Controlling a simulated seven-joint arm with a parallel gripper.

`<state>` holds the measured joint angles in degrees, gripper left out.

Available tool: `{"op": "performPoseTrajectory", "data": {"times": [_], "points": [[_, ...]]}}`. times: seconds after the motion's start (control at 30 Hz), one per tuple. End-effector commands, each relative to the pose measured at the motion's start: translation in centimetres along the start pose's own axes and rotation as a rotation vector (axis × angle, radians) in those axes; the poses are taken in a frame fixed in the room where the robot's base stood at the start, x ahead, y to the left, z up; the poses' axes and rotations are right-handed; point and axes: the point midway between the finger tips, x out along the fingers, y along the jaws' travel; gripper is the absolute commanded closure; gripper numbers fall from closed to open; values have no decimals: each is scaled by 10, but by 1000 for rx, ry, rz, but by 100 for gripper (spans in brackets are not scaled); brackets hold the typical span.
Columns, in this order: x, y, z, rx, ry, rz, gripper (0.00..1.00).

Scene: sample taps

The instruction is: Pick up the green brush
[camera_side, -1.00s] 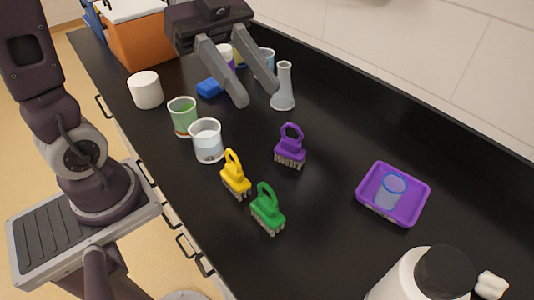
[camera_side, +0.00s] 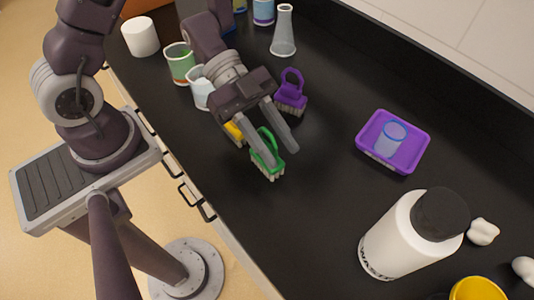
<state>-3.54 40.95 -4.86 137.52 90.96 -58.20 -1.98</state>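The green brush (camera_side: 267,158) stands bristles down on the black counter, with its loop handle up. My gripper (camera_side: 277,158) is open, its two grey fingers angled down over the green brush. One finger overlaps the brush's left side and the other is to its right. I cannot tell whether either finger touches it. The yellow brush (camera_side: 233,132) is mostly hidden behind my gripper. The purple brush (camera_side: 291,94) stands beyond my gripper, just to its right.
A purple tray (camera_side: 416,160) holding a clear blue-rimmed cup (camera_side: 390,138) is to the right. A white waste bottle (camera_side: 402,240) stands at the lower right. Beakers (camera_side: 179,62) and a flask (camera_side: 283,32) stand farther back. The counter (camera_side: 300,215) in front of the green brush is clear.

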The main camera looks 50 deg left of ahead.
Motion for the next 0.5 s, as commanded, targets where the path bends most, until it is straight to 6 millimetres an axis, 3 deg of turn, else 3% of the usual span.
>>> {"op": "performPoseTrajectory", "data": {"times": [0.23, 0.4, 0.5], "points": [[4, 0, 0, 1, 0, -1, 68], [3, 0, 0, 1, 0, -1, 100], [3, 0, 0, 1, 0, -1, 100]]}}
